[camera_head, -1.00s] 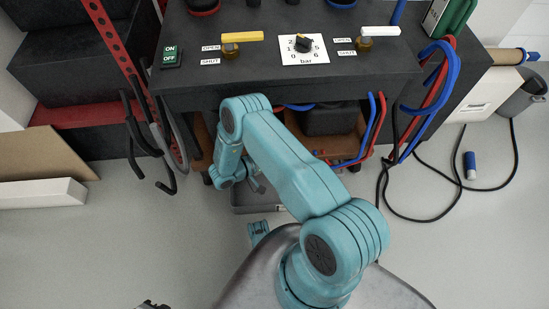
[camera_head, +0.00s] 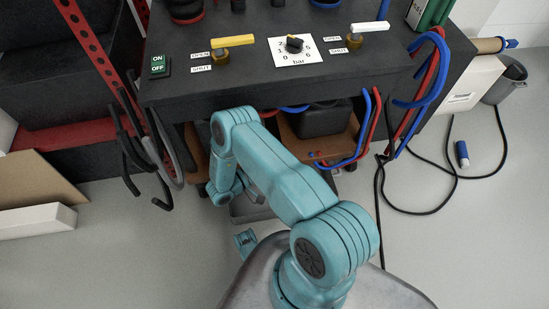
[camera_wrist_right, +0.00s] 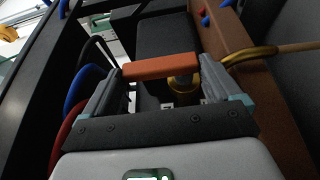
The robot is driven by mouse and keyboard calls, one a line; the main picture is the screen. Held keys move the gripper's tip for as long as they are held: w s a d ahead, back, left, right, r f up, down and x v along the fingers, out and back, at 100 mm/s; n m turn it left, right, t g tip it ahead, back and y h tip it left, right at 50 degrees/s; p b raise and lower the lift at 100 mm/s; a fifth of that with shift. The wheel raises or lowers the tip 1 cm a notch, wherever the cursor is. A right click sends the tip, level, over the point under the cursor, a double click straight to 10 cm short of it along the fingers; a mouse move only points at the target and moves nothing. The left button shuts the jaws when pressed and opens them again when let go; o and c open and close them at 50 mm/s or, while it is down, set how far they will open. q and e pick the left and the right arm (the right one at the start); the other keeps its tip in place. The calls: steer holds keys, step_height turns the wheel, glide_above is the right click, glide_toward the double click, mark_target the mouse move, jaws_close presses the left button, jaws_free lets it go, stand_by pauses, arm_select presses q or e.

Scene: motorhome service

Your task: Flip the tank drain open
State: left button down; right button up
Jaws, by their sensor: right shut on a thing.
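In the right wrist view an orange lever handle (camera_wrist_right: 160,66) crosses between the two fingers of my right gripper (camera_wrist_right: 163,78). A brass valve body (camera_wrist_right: 182,86) is just below the lever's right part. The gripper is shut on the orange lever, one finger at each end of it. In the head view my right arm reaches down in front of the bench, and its gripper is mostly hidden behind the arm links. The orange lever cannot be made out there. My left gripper is not in view.
The bench top (camera_head: 370,75) carries a yellow lever (camera_head: 233,41), a white lever (camera_head: 370,28), a pressure dial (camera_head: 295,45) and an ON/OFF switch (camera_head: 157,66). Red and blue hoses (camera_head: 420,75) hang at its right. A black cable (camera_head: 450,170) lies on the floor.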

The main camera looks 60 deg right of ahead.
steer(key=shift+w, duration=0.1)
steer(key=o, duration=1.2)
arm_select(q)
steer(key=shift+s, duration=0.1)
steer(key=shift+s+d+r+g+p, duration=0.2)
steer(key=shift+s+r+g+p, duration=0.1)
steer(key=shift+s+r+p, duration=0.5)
arm_select(e)
steer(key=shift+v, duration=8.1)
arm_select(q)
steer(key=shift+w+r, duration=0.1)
